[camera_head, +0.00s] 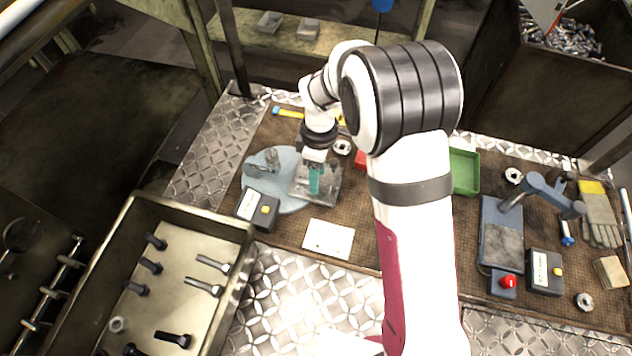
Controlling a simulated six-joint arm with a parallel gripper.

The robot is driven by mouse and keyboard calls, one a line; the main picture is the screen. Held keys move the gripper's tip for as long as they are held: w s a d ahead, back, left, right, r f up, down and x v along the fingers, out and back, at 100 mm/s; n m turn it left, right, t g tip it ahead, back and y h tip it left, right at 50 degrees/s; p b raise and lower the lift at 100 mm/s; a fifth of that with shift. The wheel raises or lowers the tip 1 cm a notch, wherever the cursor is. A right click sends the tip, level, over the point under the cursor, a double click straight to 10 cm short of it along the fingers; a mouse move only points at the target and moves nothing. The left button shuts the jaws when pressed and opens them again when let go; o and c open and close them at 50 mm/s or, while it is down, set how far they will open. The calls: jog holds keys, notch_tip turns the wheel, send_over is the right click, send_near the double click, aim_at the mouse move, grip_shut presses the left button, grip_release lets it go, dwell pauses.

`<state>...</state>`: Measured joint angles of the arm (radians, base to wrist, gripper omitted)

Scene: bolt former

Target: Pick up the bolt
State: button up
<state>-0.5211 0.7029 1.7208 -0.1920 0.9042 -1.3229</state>
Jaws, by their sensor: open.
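Several bolts lie apart from one another in the metal bin at lower left (237,233). Some are dark, like the large dark bolt (173,338) near the front and the dark bolt (150,266) on the left side. Others are silver, like the silver bolt (204,287) on the right side. I cannot tell which one the task means. My gripper (314,186) points down over a grey metal plate on a pale round disc (290,203), to the right of and behind the bin. It is open, with teal at its fingers. Nothing shows between them, though the tips are small here.
A white card (328,238) lies in front. A blue-grey clamp device (502,235), green tray (464,172) and gloves (598,215) are at right. The bin has raised walls.

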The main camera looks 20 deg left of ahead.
notch_tip(320, 180, down, 2)
jog(key=shift+s+f, duration=0.1)
jog(key=shift+f, duration=0.1)
grip_shut()
jog(key=shift+r, duration=0.15)
jog(key=shift+r, duration=0.35)
notch_tip(320, 180, up, 3)
jog(key=shift+f, duration=0.15)
jog(key=d+r, duration=1)
jog(key=d, duration=0.1)
jog(key=shift+d+r, duration=0.2)
jog(key=shift+d, duration=0.15)
